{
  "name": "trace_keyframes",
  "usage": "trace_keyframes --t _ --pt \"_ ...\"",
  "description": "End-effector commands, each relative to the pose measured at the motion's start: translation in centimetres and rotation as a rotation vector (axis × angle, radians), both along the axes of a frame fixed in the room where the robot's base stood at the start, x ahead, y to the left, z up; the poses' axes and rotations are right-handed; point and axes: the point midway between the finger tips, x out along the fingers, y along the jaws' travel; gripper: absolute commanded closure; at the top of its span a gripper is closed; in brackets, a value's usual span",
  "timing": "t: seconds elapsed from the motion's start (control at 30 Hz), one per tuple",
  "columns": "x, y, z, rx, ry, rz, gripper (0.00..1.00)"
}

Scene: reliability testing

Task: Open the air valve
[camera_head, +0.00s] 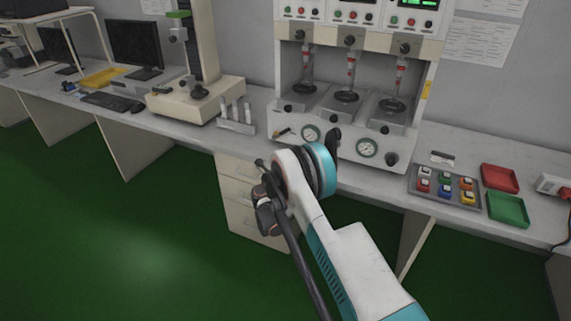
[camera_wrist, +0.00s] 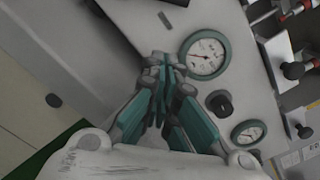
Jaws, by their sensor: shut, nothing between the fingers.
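A small valve with a dark and brass-coloured handle (camera_head: 284,131) shows in the head view at the lower left of the test machine's front, left of the left gauge (camera_head: 311,134). In the wrist view, a small grey part (camera_wrist: 164,19) sticks up beyond my fingertips; I cannot tell for sure whether it is the valve handle. My gripper (camera_wrist: 163,66) is shut and empty, with its tips beside the larger-looking gauge (camera_wrist: 205,54). In the head view my arm's end covers part of the machine front, and I cannot make out the fingertips.
The test machine (camera_head: 430,62) stands on the bench, with a second gauge (camera_head: 367,147) and a black knob (camera_wrist: 219,102) on its front. A grey tray of coloured buttons (camera_head: 410,180), a red tray (camera_head: 500,178) and a green tray (camera_head: 508,209) lie to the right. Drawers (camera_head: 238,205) stand below.

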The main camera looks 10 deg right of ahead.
Motion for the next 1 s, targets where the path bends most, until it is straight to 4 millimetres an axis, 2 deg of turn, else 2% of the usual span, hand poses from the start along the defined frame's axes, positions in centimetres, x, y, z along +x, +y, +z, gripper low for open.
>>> trace_keyframes --t 0.2,0.4,0.6,1.0 --pt "3.5 -2.5 -0.1 0.0 0.0 -0.001 1.0" --pt "4.9 -1.1 2.1 0.0 0.0 0.001 1.0" --pt "5.5 -0.7 3.1 0.0 0.001 0.001 1.0" --pt "5.4 -0.7 3.2 -0.002 0.002 0.001 1.0"
